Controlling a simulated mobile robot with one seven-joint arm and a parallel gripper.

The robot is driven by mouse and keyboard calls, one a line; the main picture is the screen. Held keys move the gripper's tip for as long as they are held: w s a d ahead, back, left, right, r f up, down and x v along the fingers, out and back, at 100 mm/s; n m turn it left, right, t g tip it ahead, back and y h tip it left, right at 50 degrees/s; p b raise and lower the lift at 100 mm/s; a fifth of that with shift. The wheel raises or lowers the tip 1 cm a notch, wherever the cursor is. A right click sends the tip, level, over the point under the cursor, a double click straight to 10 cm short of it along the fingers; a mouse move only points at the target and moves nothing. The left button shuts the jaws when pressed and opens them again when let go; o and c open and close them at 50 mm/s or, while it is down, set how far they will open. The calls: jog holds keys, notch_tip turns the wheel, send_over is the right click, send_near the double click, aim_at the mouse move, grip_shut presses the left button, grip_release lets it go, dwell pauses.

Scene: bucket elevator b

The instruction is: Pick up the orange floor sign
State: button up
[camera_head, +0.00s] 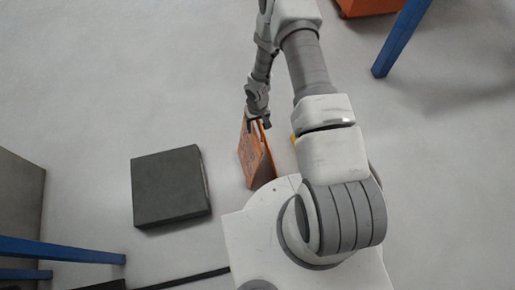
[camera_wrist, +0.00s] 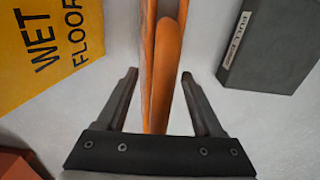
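The orange floor sign (camera_head: 255,158) stands on the floor beside my base in the head view, its two panels spread below a narrow top. My gripper (camera_head: 258,122) is at its top edge, coming from above. In the wrist view the orange sign (camera_wrist: 172,60) runs between the two fingers of my gripper (camera_wrist: 158,78). The fingers are apart, one on each side of the top edge, with a gap visible on both sides. The lower parts of the sign are partly hidden in the wrist view.
A yellow wet floor sign (camera_wrist: 45,45) is close on the left in the wrist view. A dark grey box (camera_head: 170,186) lies left of the orange sign. Blue legs (camera_head: 401,38) stand at upper right. The floor at upper left is clear.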

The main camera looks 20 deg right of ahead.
grip_shut()
jog(key=shift+r, duration=0.15)
dwell(0.4)
